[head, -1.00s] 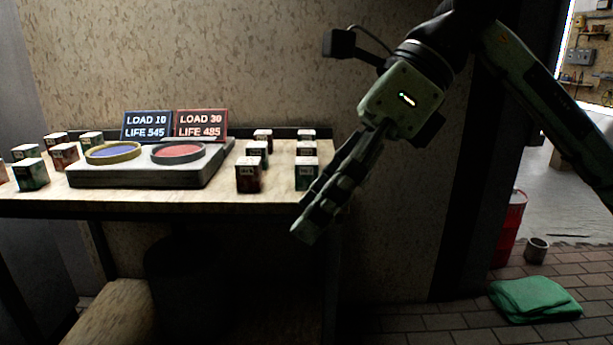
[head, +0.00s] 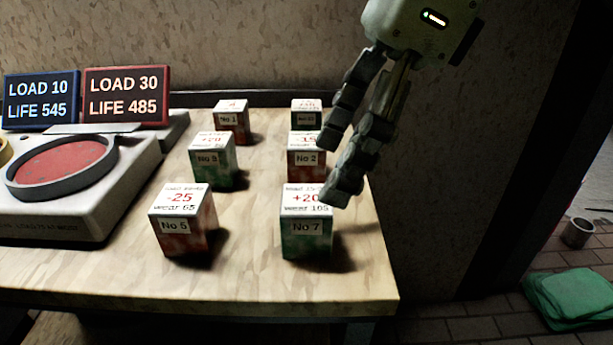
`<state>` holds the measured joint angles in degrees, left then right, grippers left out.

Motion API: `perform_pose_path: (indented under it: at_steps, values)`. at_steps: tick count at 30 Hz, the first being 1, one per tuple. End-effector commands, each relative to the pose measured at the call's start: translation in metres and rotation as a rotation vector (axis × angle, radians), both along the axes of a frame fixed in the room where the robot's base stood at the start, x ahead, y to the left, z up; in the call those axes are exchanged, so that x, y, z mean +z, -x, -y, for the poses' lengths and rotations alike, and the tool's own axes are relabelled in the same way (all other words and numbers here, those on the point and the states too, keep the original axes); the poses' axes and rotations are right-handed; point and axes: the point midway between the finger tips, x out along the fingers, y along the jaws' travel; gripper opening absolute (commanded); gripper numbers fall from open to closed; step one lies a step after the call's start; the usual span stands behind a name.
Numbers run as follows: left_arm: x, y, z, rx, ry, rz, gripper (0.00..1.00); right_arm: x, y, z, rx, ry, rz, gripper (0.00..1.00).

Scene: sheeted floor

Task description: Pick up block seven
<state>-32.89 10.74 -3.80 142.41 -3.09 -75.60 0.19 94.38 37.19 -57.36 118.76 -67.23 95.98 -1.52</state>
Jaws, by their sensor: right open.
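Block seven (head: 306,240) is a green and white cube labelled "No 7", with "+20" and "wear 105" on its top. It stands upright near the front right corner of the table. My right gripper (head: 327,172) comes in from the upper right, angled down and to the left. Its fingers are apart and empty. One fingertip appears over the back right edge of block seven's top; I cannot tell whether it touches. The other finger is higher, in front of the back blocks. My left gripper is not in view.
Block two (head: 305,163) stands just behind block seven, with another block (head: 306,113) behind it. Block five (head: 181,228), block three (head: 213,162) and block one (head: 231,122) stand to the left. A grey device with a red dish (head: 62,166) is farther left. The table ends right of block seven.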

Motion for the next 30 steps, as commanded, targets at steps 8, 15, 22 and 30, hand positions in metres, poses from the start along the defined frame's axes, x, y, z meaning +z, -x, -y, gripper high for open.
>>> perform_pose_path:
  at_steps: [8, 15, 22, 30]
  values:
    - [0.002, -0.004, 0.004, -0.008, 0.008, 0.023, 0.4, -0.02, 0.001, -0.008, 0.002, 0.002, -0.001, 0.69]
    - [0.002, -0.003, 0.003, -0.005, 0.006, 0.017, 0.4, -0.049, 0.001, -0.019, 0.002, 0.002, -0.002, 0.69]
    - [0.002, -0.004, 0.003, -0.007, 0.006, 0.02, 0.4, -0.072, 0.001, -0.028, 0.002, -0.001, 0.001, 0.69]
    - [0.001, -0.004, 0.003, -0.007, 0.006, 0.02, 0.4, -0.073, 0.001, -0.029, 0.001, -0.001, 0.0, 0.64]
